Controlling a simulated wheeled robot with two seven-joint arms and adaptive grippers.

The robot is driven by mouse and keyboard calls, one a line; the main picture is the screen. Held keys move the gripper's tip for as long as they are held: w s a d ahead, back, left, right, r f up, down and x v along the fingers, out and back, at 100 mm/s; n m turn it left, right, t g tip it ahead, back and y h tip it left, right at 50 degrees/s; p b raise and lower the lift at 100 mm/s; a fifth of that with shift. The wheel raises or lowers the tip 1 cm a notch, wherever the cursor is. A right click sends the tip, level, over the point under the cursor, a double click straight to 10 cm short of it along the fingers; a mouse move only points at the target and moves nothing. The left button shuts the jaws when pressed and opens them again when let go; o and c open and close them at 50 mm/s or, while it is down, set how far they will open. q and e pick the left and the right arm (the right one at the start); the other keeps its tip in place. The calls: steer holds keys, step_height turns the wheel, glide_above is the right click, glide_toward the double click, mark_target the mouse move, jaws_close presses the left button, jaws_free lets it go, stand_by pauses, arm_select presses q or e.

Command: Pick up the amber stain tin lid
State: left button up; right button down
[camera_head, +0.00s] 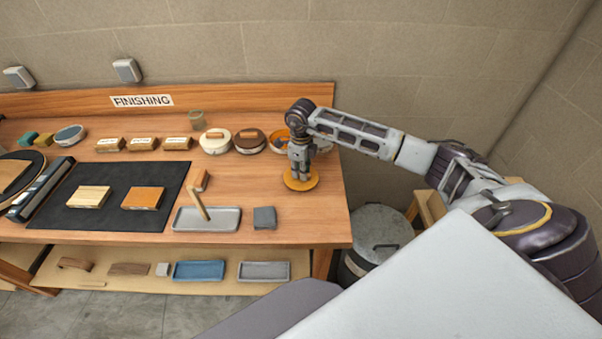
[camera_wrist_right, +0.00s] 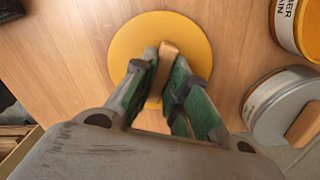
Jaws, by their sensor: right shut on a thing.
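The amber stain tin lid (camera_head: 308,183) is a flat yellow-orange disc at the right end of the workbench. It also shows in the right wrist view (camera_wrist_right: 140,40), with a small wooden handle (camera_wrist_right: 166,58) across its middle. My right gripper (camera_head: 299,175) points down over the lid, its fingers shut on this handle. I cannot tell whether the disc touches the bench top. The amber stain tin (camera_head: 277,136) stands behind, uncovered with orange inside and partly hidden by my arm. Its label shows in part in the right wrist view (camera_wrist_right: 292,18). My left gripper is not in view.
A white-lidded tin (camera_head: 215,141) and a brown-lidded tin (camera_head: 250,141) stand left of the amber tin. A grey tin (camera_wrist_right: 280,105) is beside it. A grey tray (camera_head: 208,222) with a brush and a dark block (camera_head: 264,218) lie front left. Bare bench surrounds the lid.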

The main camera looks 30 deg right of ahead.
step_height(320, 180, up, 10)
steer(key=b, duration=0.1)
steer(key=shift+b, duration=0.35)
steer(key=shift+s+f, duration=0.1)
steer(key=shift+f, duration=0.1)
stand_by(0.6)
